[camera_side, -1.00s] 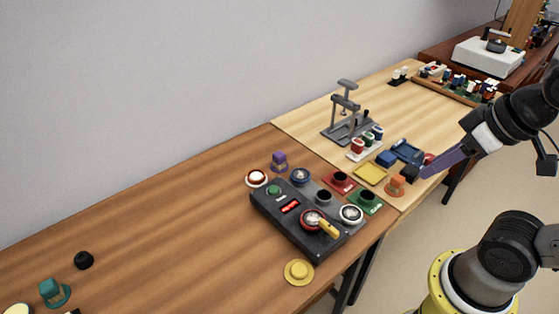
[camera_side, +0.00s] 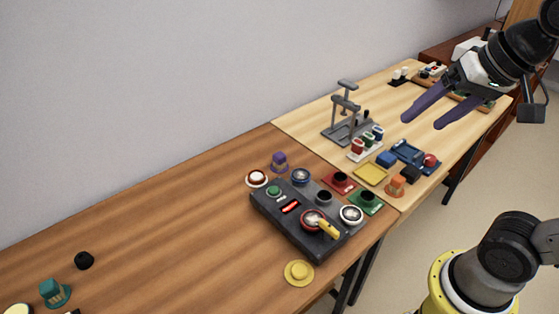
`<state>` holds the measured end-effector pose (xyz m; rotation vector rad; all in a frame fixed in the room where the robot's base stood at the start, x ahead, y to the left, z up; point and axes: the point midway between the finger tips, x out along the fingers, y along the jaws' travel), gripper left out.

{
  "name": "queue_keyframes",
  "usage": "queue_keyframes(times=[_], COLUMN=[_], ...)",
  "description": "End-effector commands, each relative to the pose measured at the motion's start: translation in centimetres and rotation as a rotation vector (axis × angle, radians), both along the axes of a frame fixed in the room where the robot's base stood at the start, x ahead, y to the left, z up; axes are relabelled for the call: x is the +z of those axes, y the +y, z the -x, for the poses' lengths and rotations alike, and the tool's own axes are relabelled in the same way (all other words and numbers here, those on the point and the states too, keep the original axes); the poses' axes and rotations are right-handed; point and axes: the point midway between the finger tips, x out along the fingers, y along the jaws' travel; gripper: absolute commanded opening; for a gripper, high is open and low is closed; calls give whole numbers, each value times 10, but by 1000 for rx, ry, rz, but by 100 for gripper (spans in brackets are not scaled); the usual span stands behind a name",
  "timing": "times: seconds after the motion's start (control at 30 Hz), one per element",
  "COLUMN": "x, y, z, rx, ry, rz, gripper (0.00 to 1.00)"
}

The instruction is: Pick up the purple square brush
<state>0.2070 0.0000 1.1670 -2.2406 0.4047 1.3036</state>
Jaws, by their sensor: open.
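The purple square brush (camera_side: 279,161) stands upright on the brown table, behind the dark control box and close to its back left corner. It is small, with a purple top and a lighter band below. My gripper (camera_side: 420,116) is at the upper right, above the lighter wood table. Its two purple fingers are spread apart with nothing between them. It is well to the right of the purple brush and higher up. Nothing hides the brush.
The dark box (camera_side: 305,222) with knobs and a yellow-handled piece is in front of the brush. A white-and-red round piece (camera_side: 257,179) is close on its left. A grey press (camera_side: 345,115) stands at the back right. The brown table's left middle is clear.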

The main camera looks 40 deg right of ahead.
Motion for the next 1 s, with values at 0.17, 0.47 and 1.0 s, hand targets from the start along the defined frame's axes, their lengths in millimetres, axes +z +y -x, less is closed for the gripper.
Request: queue_keyframes(times=[0.17, 0.47, 1.0], x=[34, 56, -59], y=[0, -2, -5], z=[-51, -164, -349], rx=[-196, -528, -909], ry=[29, 113, 304], rz=[-107, -259, -332], gripper=[78, 78, 78])
